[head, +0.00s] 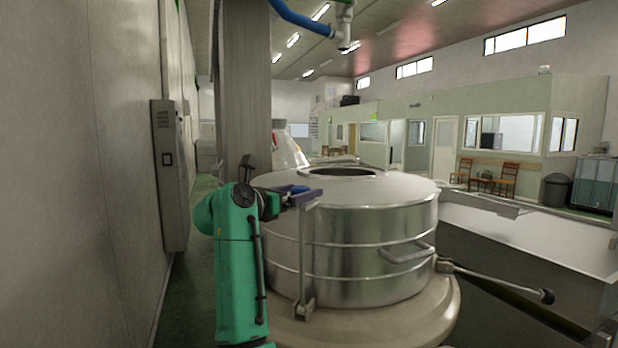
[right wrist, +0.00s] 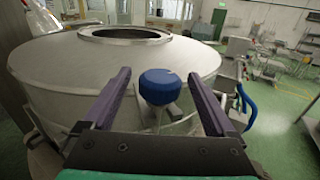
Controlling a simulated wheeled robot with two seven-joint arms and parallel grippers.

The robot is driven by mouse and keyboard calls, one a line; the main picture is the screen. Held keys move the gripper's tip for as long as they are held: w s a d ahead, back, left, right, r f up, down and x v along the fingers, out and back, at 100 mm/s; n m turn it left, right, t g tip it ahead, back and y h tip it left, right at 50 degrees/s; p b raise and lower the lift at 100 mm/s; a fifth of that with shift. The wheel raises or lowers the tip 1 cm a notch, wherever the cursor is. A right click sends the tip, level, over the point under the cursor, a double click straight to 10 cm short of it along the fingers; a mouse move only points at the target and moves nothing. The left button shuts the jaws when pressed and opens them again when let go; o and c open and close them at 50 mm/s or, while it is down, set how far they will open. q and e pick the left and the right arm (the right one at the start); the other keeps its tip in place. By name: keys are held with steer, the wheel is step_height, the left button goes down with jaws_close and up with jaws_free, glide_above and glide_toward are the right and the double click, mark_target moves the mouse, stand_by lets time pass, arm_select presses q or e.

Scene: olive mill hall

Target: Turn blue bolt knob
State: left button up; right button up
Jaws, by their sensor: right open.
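The blue bolt knob (right wrist: 160,87) sits at the front edge of the round steel vat (right wrist: 60,60) in the right wrist view. My right gripper (right wrist: 160,92) is open, with its two purple-grey fingers on either side of the knob. The knob shows between the fingers, with a visible gap on each side. In the head view my green right arm reaches up to the vat, and the gripper (head: 304,192) is at the vat's upper left edge. The knob (head: 296,188) is partly hidden by the gripper there. My left gripper is not in view.
A black-knobbed lever (head: 546,296) sticks out at the vat's lower right. A large metal trough (head: 540,235) stands to the right. A grey pillar (head: 245,90) rises behind my arm, and a wall with an electrical cabinet (head: 167,170) closes the left side.

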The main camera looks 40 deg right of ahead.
mark_target(308, 187)
steer(key=d, duration=0.2)
steer(key=d+p, duration=0.1)
steer(key=shift+w+r, duration=0.2)
steer(key=shift+r, duration=0.05)
steer(key=shift+w+d+f, duration=0.1)
steer(key=shift+d+f, duration=0.1)
steer(key=shift+d, duration=0.15)
steer(key=c, duration=1.4)
steer(key=n+t+y+b, duration=0.1)
steer(key=n+t+b, duration=0.1)
steer(key=t+b, duration=0.1)
steer(key=w+n+t+y+b, duration=0.1)
steer(key=n+t+y+b, duration=0.1)
steer(key=b, duration=0.3)
steer(key=a+n+t+y+b, duration=0.1)
steer(key=n+t+b, duration=0.1)
steer(key=t+b, duration=0.2)
steer(key=shift+w+f+n+y, duration=0.15)
steer(key=shift+f+n+y, duration=0.15)
arm_select(q)
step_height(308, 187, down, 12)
steer(key=b, duration=0.2)
arm_select(e)
steer(key=shift+w+a+r+n+t+y, duration=0.15)
steer(key=shift+r+n+t+y, duration=0.1)
steer(key=shift+n+t+y, duration=0.4)
steer(key=o, duration=1.4)
